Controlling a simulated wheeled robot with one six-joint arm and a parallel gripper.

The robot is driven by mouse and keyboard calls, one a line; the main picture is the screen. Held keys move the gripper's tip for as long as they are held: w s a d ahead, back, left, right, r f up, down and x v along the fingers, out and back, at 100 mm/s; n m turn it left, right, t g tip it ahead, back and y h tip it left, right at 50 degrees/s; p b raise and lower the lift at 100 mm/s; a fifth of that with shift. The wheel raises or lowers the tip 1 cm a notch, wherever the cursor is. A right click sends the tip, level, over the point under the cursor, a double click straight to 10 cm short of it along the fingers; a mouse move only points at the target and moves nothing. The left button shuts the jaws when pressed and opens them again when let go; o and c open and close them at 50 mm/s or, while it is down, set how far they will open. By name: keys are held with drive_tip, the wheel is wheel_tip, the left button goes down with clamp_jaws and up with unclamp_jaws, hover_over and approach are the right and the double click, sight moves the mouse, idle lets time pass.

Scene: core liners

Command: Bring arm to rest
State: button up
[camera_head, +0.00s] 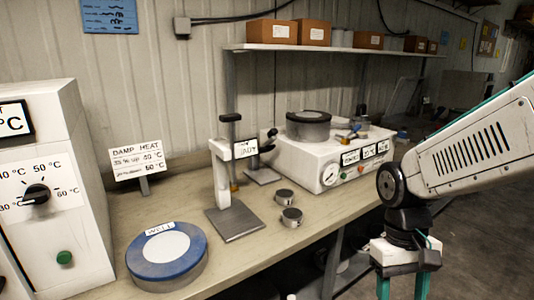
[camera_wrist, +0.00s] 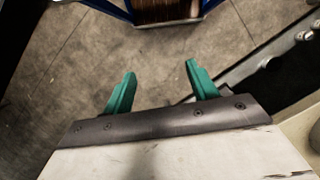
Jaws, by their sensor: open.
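My gripper (camera_head: 403,285) hangs at the right of the head view, pointing down in front of the bench's front edge. In the head view its green fingers run off the bottom edge of the picture. In the wrist view my gripper (camera_wrist: 157,85) shows two green fingers spread apart with nothing between them. Bare grey floor (camera_wrist: 150,60) lies below and beyond the fingertips. My arm reaches in from the right side of the head view.
The bench (camera_head: 270,238) holds a blue-rimmed disc (camera_head: 140,270), a grey press stand (camera_head: 235,222), two small metal tins (camera_head: 291,217) and a white gauge unit (camera_head: 330,165). A white dial box (camera_head: 50,190) stands at left. A shelf (camera_head: 340,50) carries cardboard boxes. Open floor (camera_head: 480,240) lies at right.

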drive_tip(key=s+d+r+m+t, duration=0.1)
drive_tip(key=s+r+t, duration=0.3)
drive_tip(key=s+r, duration=0.5)
drive_tip(key=shift+d+r+t+y, duration=0.3)
drive_tip(key=shift+d+r+t, duration=0.15)
drive_tip(key=shift+d, duration=0.15)
